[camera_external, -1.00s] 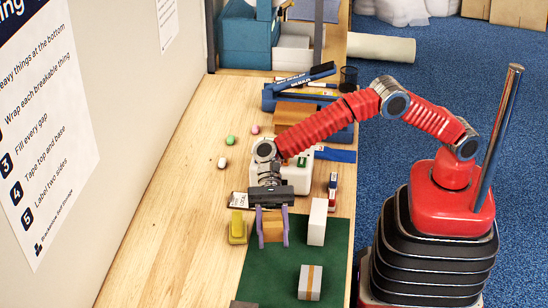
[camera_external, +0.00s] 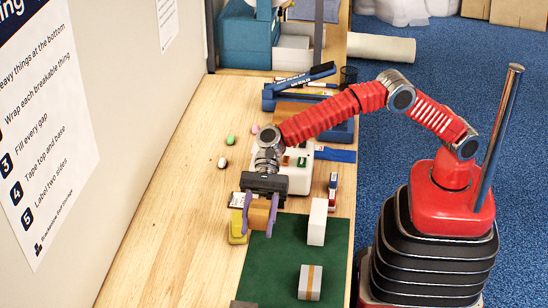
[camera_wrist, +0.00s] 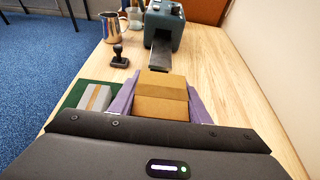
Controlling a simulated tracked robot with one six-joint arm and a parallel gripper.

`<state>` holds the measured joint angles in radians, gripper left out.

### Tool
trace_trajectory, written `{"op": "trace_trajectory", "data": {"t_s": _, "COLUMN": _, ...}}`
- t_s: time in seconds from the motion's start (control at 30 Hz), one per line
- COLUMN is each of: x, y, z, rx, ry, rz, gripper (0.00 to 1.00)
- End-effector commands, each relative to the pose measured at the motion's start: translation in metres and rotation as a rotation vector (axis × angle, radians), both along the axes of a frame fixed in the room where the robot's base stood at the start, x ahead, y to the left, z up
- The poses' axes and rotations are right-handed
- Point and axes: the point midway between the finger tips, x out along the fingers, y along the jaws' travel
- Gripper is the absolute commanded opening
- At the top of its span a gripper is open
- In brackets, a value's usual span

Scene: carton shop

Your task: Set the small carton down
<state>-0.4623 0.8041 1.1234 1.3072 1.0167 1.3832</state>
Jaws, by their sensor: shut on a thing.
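The small carton (camera_external: 259,214) is a brown box. My gripper (camera_external: 260,212) is shut on it, with a purple finger on each side. In the external view it is held at the far left corner of the green mat (camera_external: 268,262), beside the yellow object. In the wrist view the carton (camera_wrist: 161,97) fills the space between my purple fingers (camera_wrist: 160,100). Its underside is hidden, so I cannot tell whether it touches the table.
A white upright box (camera_external: 317,222) and a grey box with a brown band (camera_external: 310,282) stand on the mat. A yellow object (camera_external: 237,229) is close on the left. The wooden table (camera_external: 185,245) is clear further left. The wrist view shows a teal machine (camera_wrist: 165,25) ahead.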

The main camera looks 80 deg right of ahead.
Motion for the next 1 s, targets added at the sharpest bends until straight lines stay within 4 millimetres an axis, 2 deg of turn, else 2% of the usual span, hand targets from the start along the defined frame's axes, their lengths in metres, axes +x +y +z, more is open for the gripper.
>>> {"op": "trace_trajectory", "data": {"t_s": 0.27, "x": 0.046, "y": 0.000, "z": -0.001, "rx": -0.006, "ry": 0.003, "rz": -0.257, "gripper": 0.20}}
{"op": "trace_trajectory", "data": {"t_s": 0.47, "x": 0.079, "y": -0.010, "z": -0.001, "rx": -0.007, "ry": 0.008, "rz": -0.453, "gripper": 0.20}}
{"op": "trace_trajectory", "data": {"t_s": 0.77, "x": 0.120, "y": -0.039, "z": -0.002, "rx": -0.006, "ry": 0.021, "rz": -0.748, "gripper": 0.20}}
{"op": "trace_trajectory", "data": {"t_s": 1.0, "x": 0.143, "y": -0.074, "z": -0.003, "rx": -0.003, "ry": 0.029, "rz": -0.984, "gripper": 0.20}}
